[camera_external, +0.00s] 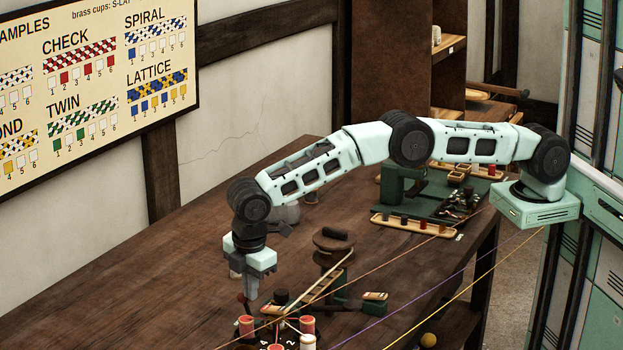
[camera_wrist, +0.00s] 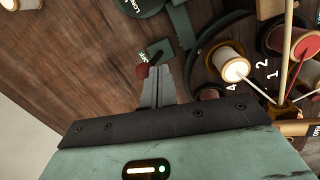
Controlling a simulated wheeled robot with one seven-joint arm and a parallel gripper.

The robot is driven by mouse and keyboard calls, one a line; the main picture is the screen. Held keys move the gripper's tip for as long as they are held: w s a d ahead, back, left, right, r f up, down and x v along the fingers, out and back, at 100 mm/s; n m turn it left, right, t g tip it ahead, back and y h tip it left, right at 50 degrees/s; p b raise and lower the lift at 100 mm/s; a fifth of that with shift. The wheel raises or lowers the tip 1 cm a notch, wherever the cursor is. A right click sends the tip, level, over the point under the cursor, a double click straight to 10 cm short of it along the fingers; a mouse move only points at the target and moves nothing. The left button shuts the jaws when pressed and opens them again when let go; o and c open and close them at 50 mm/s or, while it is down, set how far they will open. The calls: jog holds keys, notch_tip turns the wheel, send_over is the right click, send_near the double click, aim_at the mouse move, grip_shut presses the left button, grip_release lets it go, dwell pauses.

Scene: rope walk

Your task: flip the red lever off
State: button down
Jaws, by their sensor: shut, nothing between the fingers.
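The red lever shows as a dark red ball knob (camera_wrist: 142,71) just left of my fingertips in the wrist view. In the external view the red knob (camera_external: 241,297) is small, close beside the lower end of my gripper (camera_external: 251,296). A green bracket (camera_wrist: 158,50) with small white lettering lies just beyond the knob; I cannot read which way the lever is set. My gripper (camera_wrist: 160,72) is shut and empty, pointing down. Its fingertips are very close to the knob; whether they touch it I cannot tell. The lever's shaft is mostly hidden.
Thread spools (camera_wrist: 227,65) stand in a numbered ring to the right of the fingers. A slanted wooden piece (camera_external: 325,280) and taut coloured threads (camera_external: 440,285) are to the right. A green machine (camera_external: 400,190) stands farther back. The table (camera_external: 180,255) is bare at left.

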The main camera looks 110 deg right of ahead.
jog(key=shift+w+d+r, duration=0.1)
jog(key=shift+w+d, duration=0.4)
jog(key=shift+d, duration=0.1)
jog(key=shift+r, duration=0.1)
jog(key=shift+w+r, duration=0.1)
jog(key=shift+r, duration=0.15)
notch_tip(320, 180, up, 17)
jog(key=a+p, duration=0.2)
jog(key=p, duration=0.2)
jog(key=shift+s+a+f, duration=0.2)
jog(key=shift+s+a, duration=0.05)
jog(key=shift+a, duration=0.1)
